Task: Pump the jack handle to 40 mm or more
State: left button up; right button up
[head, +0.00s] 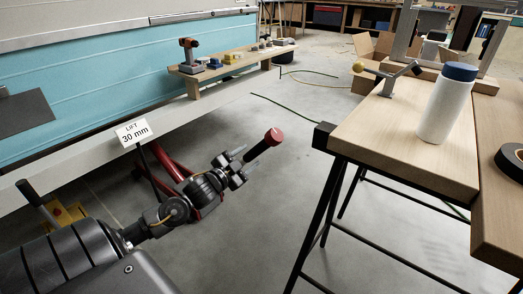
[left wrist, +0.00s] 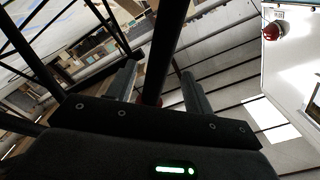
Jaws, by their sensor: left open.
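The red jack (head: 172,172) stands on the floor under the camper's edge, partly hidden by my left arm. Its handle has a red grip (head: 264,144) at the upper end, pointing up and to the right. My left gripper (head: 232,167) is at the handle just below this grip, its fingers open. In the left wrist view, the dark handle shaft (left wrist: 166,45) passes between the two spread fingers of the left gripper (left wrist: 158,84); contact cannot be told. A white sign (head: 133,132) by the jack reads "LIFT 30 mm". My right gripper is not in view.
A wooden workbench (head: 375,140) on black legs stands right, with a white bottle (head: 446,105) and black tape roll (head: 512,160). A low wooden bench (head: 235,69) with small items stands behind, beside the turquoise camper (head: 110,80). Floor between handle and workbench is clear.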

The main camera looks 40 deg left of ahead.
aim_at(261, 147)
pick_arm(q)
jog(key=w+b, duration=0.1)
jog(key=w, duration=0.6)
jog(key=shift+w+a+b, duration=0.1)
jog(key=shift+w+b, duration=0.3)
grip_shut()
